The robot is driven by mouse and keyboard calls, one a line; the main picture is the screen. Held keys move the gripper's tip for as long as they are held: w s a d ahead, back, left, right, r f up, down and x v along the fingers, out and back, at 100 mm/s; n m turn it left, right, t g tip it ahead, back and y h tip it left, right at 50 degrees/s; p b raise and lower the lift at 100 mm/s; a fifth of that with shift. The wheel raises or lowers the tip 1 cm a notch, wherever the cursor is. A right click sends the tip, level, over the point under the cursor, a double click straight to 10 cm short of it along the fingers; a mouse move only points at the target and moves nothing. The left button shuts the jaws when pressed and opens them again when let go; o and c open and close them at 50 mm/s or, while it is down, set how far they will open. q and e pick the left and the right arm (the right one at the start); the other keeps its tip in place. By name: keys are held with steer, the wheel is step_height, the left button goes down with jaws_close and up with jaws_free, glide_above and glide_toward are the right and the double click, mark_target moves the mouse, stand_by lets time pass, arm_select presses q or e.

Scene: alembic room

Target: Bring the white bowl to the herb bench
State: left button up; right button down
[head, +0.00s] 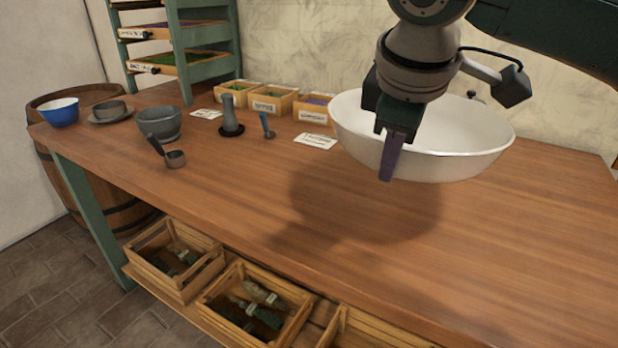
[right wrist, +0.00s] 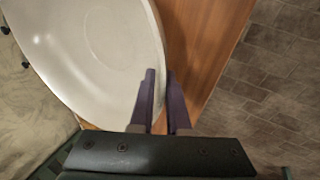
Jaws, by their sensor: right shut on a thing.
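The wide white bowl (head: 450,130) is at the right of the head view, held above the wooden bench (head: 270,210). A shadow lies on the bench top below and left of it. My right gripper (head: 390,160) is shut on the bowl's near rim. In the right wrist view the bowl (right wrist: 90,50) fills the upper left, and its rim passes between the two purple fingers of the gripper (right wrist: 162,100). The bowl looks roughly level and empty. My left gripper is not in view.
A shelf rack (head: 205,50) stands behind. Crates (head: 255,300) sit below. The bench's front middle is clear.

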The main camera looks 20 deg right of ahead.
step_height(320, 180, down, 10)
steer(key=shift+r+b, duration=0.15)
steer(key=shift+b, duration=0.8)
steer(key=c, duration=1.3)
jaws_free()
steer(key=o, duration=0.4)
